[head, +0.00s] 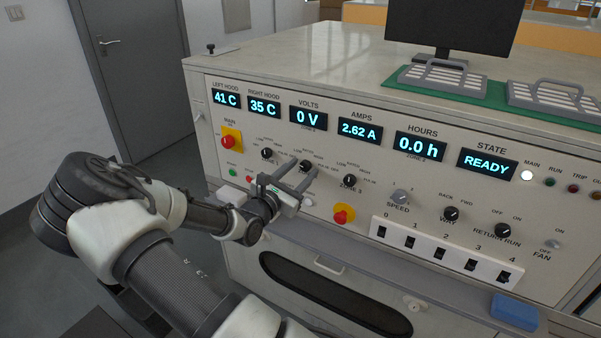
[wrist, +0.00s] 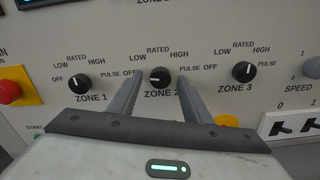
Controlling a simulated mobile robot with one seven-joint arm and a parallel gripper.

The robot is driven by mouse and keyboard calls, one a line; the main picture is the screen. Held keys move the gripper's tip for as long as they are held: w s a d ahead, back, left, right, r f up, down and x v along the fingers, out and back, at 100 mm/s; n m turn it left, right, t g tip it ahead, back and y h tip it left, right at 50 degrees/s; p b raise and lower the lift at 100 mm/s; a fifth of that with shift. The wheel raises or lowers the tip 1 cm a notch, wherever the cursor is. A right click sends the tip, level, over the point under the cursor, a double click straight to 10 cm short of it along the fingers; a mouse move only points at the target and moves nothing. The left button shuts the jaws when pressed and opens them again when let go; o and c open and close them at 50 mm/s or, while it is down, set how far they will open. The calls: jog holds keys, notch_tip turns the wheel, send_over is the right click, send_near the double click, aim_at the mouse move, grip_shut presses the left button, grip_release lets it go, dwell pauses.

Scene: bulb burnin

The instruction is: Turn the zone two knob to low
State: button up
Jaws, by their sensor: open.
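The zone two knob (wrist: 160,77) is a round black knob on the cream panel, in the middle of the wrist view. Its white mark points left, towards OFF; LOW is printed at its upper left. In the head view the knob (head: 305,165) shows just beyond the fingertips. My gripper (head: 295,168) is open and empty. Its grey fingers reach towards the panel, one on each side of the knob in the wrist view. I cannot tell whether either finger touches it. The fingers partly cover the ZONE 2 label.
The zone 1 knob (wrist: 78,83) is at the left and the zone 3 knob (wrist: 244,72) at the right. A red button on a yellow plate (head: 231,140) is at the panel's left. Another red button (head: 342,215) is below zone 3. A grey ledge (head: 390,257) runs below the panel.

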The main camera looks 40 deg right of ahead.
jog(key=c, duration=1.1)
jog(key=shift+o, duration=0.2)
jog(key=shift+m, duration=0.3)
jog(key=m+b, duration=0.1)
jog(key=m, duration=0.3)
jog(key=shift+f, duration=0.1)
jog(key=shift+w+a+m+b, duration=0.1)
jog(key=shift+m+b, duration=1.05)
jog(key=shift+m, duration=0.35)
jog(key=o, duration=1.1)
jog(key=shift+c, duration=0.2)
